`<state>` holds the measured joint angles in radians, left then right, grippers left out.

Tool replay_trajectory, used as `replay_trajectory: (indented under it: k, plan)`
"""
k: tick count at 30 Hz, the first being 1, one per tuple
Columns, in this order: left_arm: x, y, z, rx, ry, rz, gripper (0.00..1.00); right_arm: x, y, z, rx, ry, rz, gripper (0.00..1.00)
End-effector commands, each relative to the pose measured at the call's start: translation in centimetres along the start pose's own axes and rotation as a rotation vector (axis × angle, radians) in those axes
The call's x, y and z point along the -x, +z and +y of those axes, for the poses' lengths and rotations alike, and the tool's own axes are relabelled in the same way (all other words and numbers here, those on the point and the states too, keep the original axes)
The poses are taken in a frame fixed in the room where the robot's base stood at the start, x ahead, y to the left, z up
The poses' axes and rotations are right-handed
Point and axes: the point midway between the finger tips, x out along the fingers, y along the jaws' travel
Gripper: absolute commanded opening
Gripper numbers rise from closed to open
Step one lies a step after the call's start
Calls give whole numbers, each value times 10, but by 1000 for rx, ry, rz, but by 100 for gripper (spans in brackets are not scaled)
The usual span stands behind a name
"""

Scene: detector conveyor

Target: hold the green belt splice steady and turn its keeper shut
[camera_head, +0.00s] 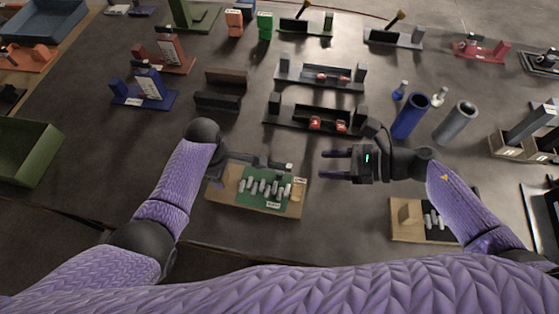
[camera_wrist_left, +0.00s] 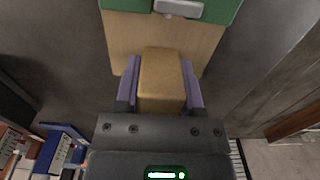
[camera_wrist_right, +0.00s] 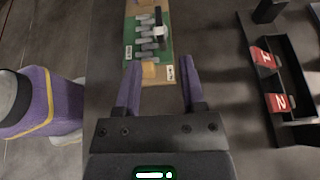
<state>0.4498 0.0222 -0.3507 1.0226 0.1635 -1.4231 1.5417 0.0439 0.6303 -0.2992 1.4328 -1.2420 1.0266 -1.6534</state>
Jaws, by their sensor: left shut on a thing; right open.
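The green belt splice (camera_head: 262,187) lies on a pale wooden board in front of me, with several grey pieces across it and small white labels. It also shows in the right wrist view (camera_wrist_right: 147,42), with a dark bar ending in a light tip above it; I cannot tell for sure whether this is the keeper. My left gripper (camera_wrist_left: 160,85) is shut on a wooden block (camera_wrist_left: 160,75) at the board's left end. In the head view my left wrist hides most of that grip. My right gripper (camera_head: 322,166) is open and empty, right of the board and apart from it.
Another wooden board (camera_head: 405,215) with grey pieces lies at the right, beside my right forearm. A black rack (camera_head: 290,115) with red numbered parts stands behind my right gripper. A blue tube (camera_head: 410,116) and grey tube (camera_head: 456,122) stand further right. A green bin (camera_head: 28,150) is at the left.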

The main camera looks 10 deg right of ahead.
Motion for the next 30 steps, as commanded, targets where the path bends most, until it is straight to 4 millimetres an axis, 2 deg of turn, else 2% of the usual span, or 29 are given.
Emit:
replay_trajectory:
  k: [6, 12, 16, 23, 24, 30]
  plan:
    - [0, 0, 0, 0, 1, 0, 0, -57, 2, 1, 1, 4, -5, 51]
    - [0, 0, 0, 0, 1, 0, 0, -99, 1, 1, -1, 3, -2, 51]
    - [0, 0, 0, 0, 1, 0, 0, -111, 1, 1, 2, 5, 0, 51]
    - [0, 0, 0, 0, 1, 0, 0, -113, 0, 2, 3, 6, 1, 51]
    - [0, 0, 0, 0, 1, 0, 0, -113, 0, 2, 3, 6, 1, 49]
    - [0, 0, 0, 0, 1, 0, 0, -112, 0, 2, 2, 6, 1, 7]
